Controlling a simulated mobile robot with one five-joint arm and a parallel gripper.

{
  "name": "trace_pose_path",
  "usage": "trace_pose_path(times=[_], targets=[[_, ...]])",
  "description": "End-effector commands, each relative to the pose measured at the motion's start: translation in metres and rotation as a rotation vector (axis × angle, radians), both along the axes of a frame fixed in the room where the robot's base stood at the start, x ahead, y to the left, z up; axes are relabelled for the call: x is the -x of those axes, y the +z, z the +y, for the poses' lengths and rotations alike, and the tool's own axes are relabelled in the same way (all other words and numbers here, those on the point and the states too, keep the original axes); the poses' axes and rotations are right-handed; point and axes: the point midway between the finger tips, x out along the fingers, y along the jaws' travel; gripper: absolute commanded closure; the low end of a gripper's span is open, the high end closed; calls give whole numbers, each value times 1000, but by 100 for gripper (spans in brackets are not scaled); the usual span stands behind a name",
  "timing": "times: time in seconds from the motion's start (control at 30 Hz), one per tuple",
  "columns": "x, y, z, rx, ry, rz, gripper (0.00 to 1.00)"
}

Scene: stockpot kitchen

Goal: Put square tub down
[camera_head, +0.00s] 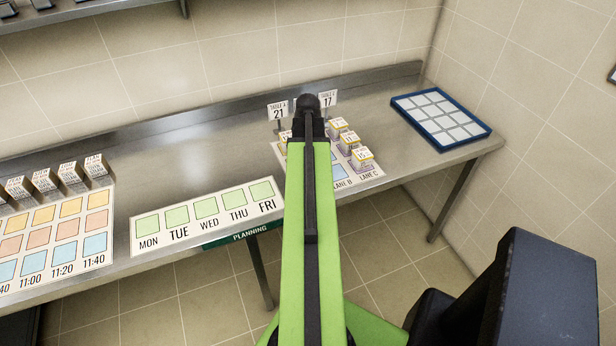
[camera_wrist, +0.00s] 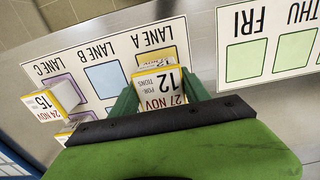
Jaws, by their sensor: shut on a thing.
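My gripper (camera_wrist: 162,92) is shut on a square tub (camera_wrist: 160,86) with a white and yellow label reading 27 NOV, 12 portions. A green finger stands on each side of it. The held tub is over the LANE A end of the lane sheet (camera_wrist: 120,47). Whether its base touches the sheet cannot be told. Another yellow-edged tub (camera_wrist: 155,57) shows just beyond it in LANE A. In the head view my arm covers the gripper, the held tub and part of the lane sheet (camera_head: 374,181).
More tubs (camera_head: 363,159) stand in LANE C; one reads 24 NOV, 15 (camera_wrist: 42,103). Table signs 21 (camera_head: 279,110) and 17 (camera_head: 327,99) stand behind. A blue gridded tray (camera_head: 440,118) is right, a weekday board (camera_head: 207,215) left. Bare steel counter (camera_head: 190,150) lies behind that board.

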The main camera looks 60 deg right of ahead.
Motion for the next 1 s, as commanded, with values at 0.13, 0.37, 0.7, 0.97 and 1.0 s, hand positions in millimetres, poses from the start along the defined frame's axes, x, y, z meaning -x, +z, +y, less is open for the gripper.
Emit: trace_pose_path(times=[0.13, 0.37, 0.7, 0.97, 1.0], targets=[[0, -28, 0, 0, 0, 0, 93], [1, -24, 0, 0, -1, 0, 93], [1, -26, -1, 0, -1, 0, 24], [1, -26, -1, 0, -1, 0, 24], [1, -24, -1, 0, -2, 0, 24]])
